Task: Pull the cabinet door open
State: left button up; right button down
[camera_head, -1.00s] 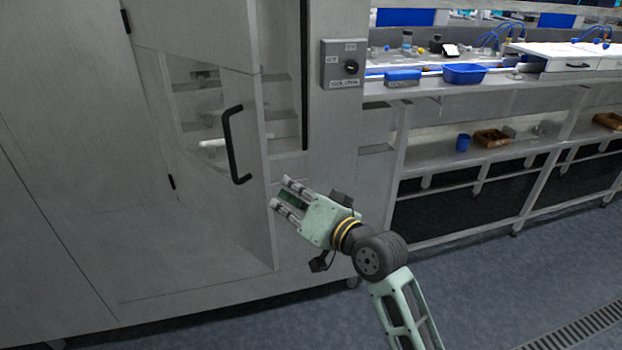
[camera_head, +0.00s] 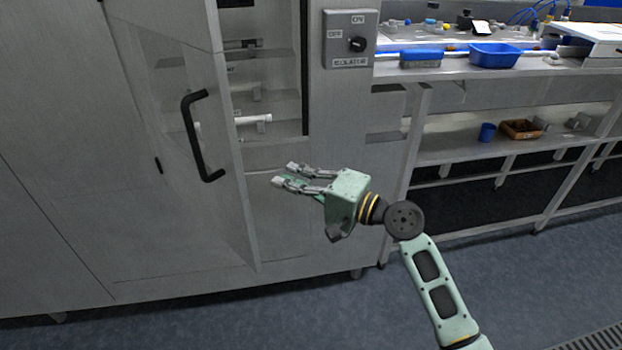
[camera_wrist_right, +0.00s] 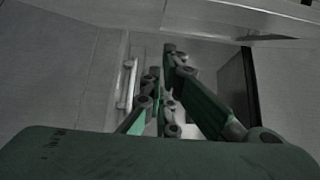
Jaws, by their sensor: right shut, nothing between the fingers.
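The cabinet door (camera_head: 178,120) is a grey-framed panel with a clear pane, and it stands ajar, swung out to the left. Its black bar handle (camera_head: 198,136) is on the outer face near the free edge. My right gripper (camera_head: 283,176) is shut and empty, to the right of the door's free edge and in front of the cabinet opening, apart from the handle. In the right wrist view the gripper's fingers (camera_wrist_right: 165,75) point toward the cabinet, with a pale bar (camera_wrist_right: 129,83) to their left. My left gripper is not in view.
Inside the cabinet are shelves with a white pipe (camera_head: 254,119). An isolator switch box (camera_head: 350,40) is on the cabinet front. To the right, a bench holds a blue bin (camera_head: 495,55); a lower shelf carries a blue cup (camera_head: 487,132). The floor in front is clear.

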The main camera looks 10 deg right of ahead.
pick_arm(q)
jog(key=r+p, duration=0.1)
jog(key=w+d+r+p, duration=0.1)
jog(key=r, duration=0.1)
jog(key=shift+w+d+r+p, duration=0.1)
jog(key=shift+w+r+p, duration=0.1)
jog(key=shift+p, duration=0.15)
pick_arm(e)
jog(key=a, duration=0.5)
jog(key=shift+s, duration=0.35)
